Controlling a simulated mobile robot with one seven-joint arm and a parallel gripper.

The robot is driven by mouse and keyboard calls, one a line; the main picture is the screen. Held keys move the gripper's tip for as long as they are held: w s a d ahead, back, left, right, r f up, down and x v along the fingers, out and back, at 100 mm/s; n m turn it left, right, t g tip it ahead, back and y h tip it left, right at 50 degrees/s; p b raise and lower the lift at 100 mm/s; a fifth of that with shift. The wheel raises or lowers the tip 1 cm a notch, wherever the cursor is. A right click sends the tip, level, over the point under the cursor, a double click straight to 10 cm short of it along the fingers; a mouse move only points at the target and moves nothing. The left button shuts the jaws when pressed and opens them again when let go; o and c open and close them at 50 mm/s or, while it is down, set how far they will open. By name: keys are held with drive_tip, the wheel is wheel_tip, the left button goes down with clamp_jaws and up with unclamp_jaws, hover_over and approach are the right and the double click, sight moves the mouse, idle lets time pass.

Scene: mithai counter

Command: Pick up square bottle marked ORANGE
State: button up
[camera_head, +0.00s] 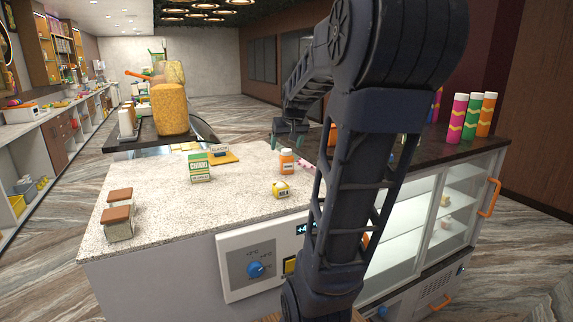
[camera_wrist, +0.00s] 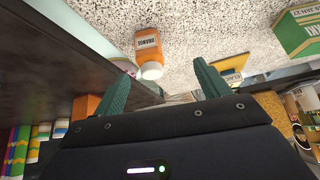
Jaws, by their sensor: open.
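The orange bottle (camera_head: 286,162) with a white cap and a pale label stands upright on the speckled counter, right of its middle. In the wrist view the bottle (camera_wrist: 148,44) shows its label, which appears to read ORANGE, and its cap points toward my gripper (camera_wrist: 163,72). My gripper's green fingers are apart with nothing between them. The bottle lies beyond the fingertips, nearer the left finger in the wrist view. In the head view my gripper (camera_head: 290,130) is above and behind the bottle, apart from it.
Colourful cylinders (camera_head: 472,116) stand on the dark counter at right.

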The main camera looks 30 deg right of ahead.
sight(287, 157)
drive_tip(key=w+d+f, duration=0.2)
drive_tip(key=w+f, duration=0.1)
drive_tip(key=w+d+f, duration=0.1)
drive_tip(key=w, duration=0.1)
drive_tip(key=shift+w+d+f, duration=0.15)
drive_tip(key=shift+d+f, duration=0.15)
drive_tip(key=shift+d, duration=0.05)
drive_tip(key=x, duration=0.3)
drive_tip(key=shift+a+f, duration=0.2)
drive_tip(key=shift+f, duration=0.3)
drive_tip(key=shift+w+d+f, duration=0.1)
drive_tip(key=shift+w+f, duration=0.25)
drive_tip(key=shift+f, duration=0.3)
drive_tip(key=c, duration=1.2)
drive_tip(key=shift+r, duration=0.15)
